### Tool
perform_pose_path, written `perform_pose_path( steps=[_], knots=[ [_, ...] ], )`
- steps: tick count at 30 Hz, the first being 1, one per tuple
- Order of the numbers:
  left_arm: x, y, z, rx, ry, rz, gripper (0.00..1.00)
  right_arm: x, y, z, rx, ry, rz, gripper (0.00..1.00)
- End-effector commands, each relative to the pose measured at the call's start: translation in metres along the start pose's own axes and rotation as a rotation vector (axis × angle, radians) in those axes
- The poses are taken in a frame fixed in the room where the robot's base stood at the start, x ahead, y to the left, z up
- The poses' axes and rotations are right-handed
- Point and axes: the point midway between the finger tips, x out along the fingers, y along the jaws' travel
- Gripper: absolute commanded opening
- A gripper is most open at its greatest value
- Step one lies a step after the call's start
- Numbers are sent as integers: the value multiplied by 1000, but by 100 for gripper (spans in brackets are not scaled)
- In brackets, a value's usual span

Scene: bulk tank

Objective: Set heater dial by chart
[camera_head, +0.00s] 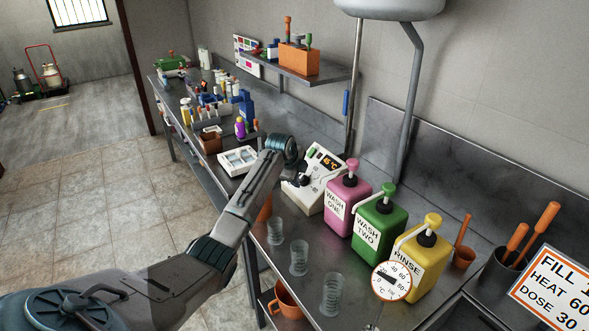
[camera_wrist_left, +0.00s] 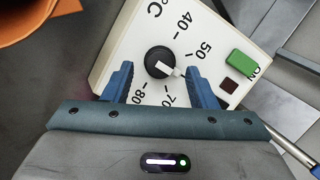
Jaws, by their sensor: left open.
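The heater box (camera_head: 320,196) is cream-white and stands on the steel bench, with a lit display seeming to read 45 °C. In the left wrist view its round black dial (camera_wrist_left: 159,61) has a white pointer aimed down-right, between the 50 and 70 marks; the number there is hidden behind a finger. My left gripper (camera_wrist_left: 162,82) is open, its blue fingers on either side of the dial; I cannot tell if they touch it. In the head view the arm's end covers part of the box. The chart (camera_head: 555,288) reads "HEAT 60", its right side cut off.
Pink (camera_head: 347,190), green (camera_head: 379,228) and yellow (camera_head: 420,265) pump bottles stand right of the heater. Several clear cups (camera_head: 299,258) line the bench front. A white tray (camera_head: 238,160) lies left of the heater. A green button (camera_wrist_left: 240,64) sits near the dial.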

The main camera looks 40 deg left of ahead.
Motion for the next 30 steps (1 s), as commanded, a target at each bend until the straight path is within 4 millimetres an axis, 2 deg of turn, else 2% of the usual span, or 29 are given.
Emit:
perform_pose_path(
  steps=[9,13,18,30],
  knots=[
    [-58,1,0,2,-1,-3,52,18,-1,2,0,0,0,36],
    [-75,1,0,1,0,-1,52,21,-1,2,0,0,0,36],
    [-84,1,0,1,1,1,52,22,-1,2,0,0,0,36],
    [-84,0,-1,0,1,1,52,22,-1,2,0,0,1,36]
  ],
)
